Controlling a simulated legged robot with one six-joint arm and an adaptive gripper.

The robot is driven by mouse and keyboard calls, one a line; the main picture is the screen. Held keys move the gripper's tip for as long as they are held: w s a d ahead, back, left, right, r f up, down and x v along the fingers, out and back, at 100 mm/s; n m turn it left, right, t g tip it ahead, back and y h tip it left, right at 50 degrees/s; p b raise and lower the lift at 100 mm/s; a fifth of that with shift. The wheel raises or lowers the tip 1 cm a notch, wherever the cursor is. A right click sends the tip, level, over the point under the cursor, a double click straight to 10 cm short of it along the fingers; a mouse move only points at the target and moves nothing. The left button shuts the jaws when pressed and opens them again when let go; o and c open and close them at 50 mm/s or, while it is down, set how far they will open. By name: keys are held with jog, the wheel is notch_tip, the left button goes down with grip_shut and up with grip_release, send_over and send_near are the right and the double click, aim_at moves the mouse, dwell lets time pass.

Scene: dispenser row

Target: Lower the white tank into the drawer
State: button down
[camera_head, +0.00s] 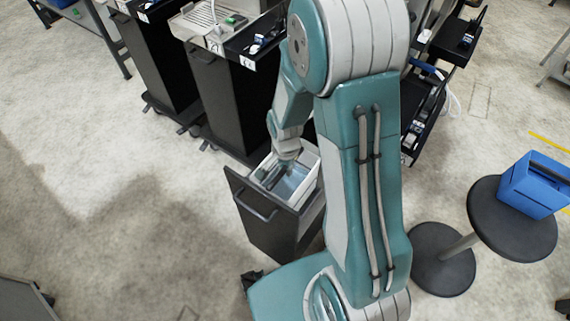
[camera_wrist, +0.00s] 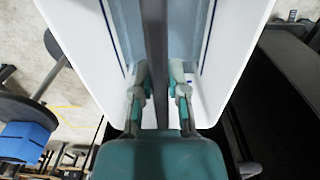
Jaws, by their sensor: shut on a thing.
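The white tank (camera_head: 305,187) is an open box with a dark bar handle (camera_wrist: 155,35) across its opening. It is at the open black drawer (camera_head: 268,230), its rim showing at about the drawer's top edge. My gripper (camera_head: 286,163) reaches down over the tank from above. In the wrist view my gripper (camera_wrist: 159,78) has one finger on each side of the bar and is shut on it. The white walls of the tank (camera_wrist: 240,40) show on both sides. The tank's underside is hidden, so I cannot tell whether it touches the drawer floor.
Tall black dispenser units (camera_head: 222,95) stand behind the drawer. A blue box (camera_head: 537,184) sits on a round black table (camera_head: 510,232) at the right. A dark open shelf (camera_head: 420,105) with small items is behind my arm. The floor at the left is clear.

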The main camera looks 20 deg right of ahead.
jog(key=shift+f, duration=2.3)
jog(key=c, duration=0.6)
grip_release()
jog(key=shift+a, duration=0.1)
notch_tip(320, 180, up, 12)
jog(key=shift+f, duration=0.1)
jog(key=shift+r, duration=0.3)
jog(key=s+r+n+t, duration=0.2)
jog(key=s+r+n, duration=0.1)
jog(key=r, duration=0.4)
jog(key=s+r+n+t, duration=0.1)
jog(key=s+r+n, duration=0.3)
jog(key=s+r, duration=0.2)
jog(key=s+r+n+t, duration=0.2)
jog(key=s+r, duration=0.3)
jog(key=r, duration=0.3)
jog(key=shift+s+r+n+t, duration=0.1)
jog(key=shift+r+n+t, duration=0.25)
jog(key=shift+n, duration=0.55)
